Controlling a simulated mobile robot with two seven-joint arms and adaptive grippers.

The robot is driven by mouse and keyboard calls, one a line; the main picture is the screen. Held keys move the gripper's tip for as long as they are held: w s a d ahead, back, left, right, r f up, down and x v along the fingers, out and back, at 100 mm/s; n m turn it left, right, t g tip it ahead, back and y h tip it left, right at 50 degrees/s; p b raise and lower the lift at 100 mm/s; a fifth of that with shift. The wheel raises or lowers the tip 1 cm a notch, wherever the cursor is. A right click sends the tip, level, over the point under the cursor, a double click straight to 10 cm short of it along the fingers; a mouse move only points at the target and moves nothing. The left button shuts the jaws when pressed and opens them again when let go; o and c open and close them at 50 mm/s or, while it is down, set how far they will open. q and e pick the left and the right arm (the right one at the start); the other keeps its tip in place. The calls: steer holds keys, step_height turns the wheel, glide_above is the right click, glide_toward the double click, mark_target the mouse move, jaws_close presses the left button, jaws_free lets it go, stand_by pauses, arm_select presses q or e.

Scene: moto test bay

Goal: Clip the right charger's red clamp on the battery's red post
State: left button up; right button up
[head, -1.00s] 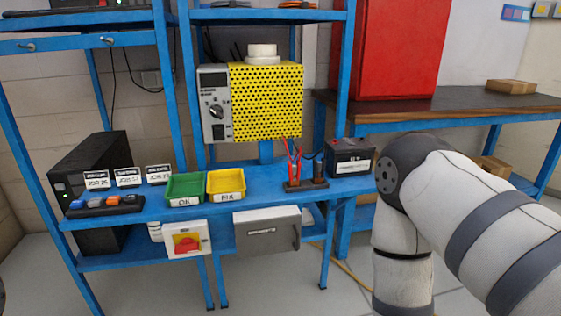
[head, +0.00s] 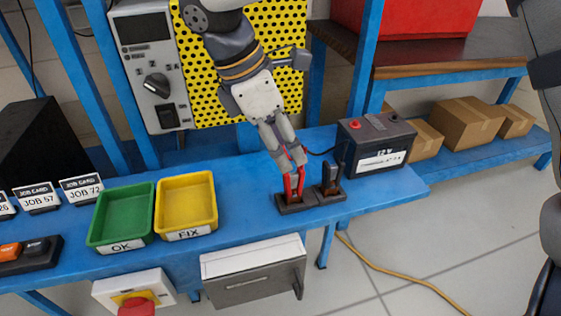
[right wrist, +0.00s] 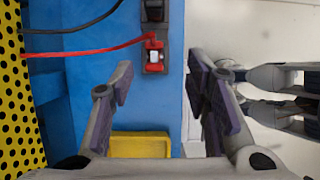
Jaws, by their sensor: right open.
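The red clamp (head: 292,187) stands upright in a dark holder (head: 325,197) on the blue bench, beside the black clamp (head: 330,178). My right gripper (head: 288,158) is open just above the red clamp and partly covers its top. In the right wrist view the red clamp (right wrist: 154,57) lies ahead between the spread fingers (right wrist: 158,82), with its red cable running left. The battery (head: 378,145) is right of the holder, its red post (head: 355,125) at the top left. Grey jointed parts at the right of the wrist view may be my left gripper; its jaws are unclear.
A green OK tray (head: 96,232) and a yellow FIX tray (head: 160,212) stand left of the holder. Cardboard boxes (head: 468,122) sit on a shelf right of the battery. Bare bench lies between tray and holder.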

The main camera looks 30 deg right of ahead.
mark_target(300, 182)
steer(key=x, duration=0.6)
steer(key=shift+d, duration=0.25)
steer(key=f, duration=0.3)
steer(key=d+f, duration=0.1)
steer(key=f, duration=0.1)
steer(key=shift+w+f+b, duration=0.1)
steer(key=shift+w+b, duration=0.15)
steer(key=shift+b, duration=0.15)
jaws_close()
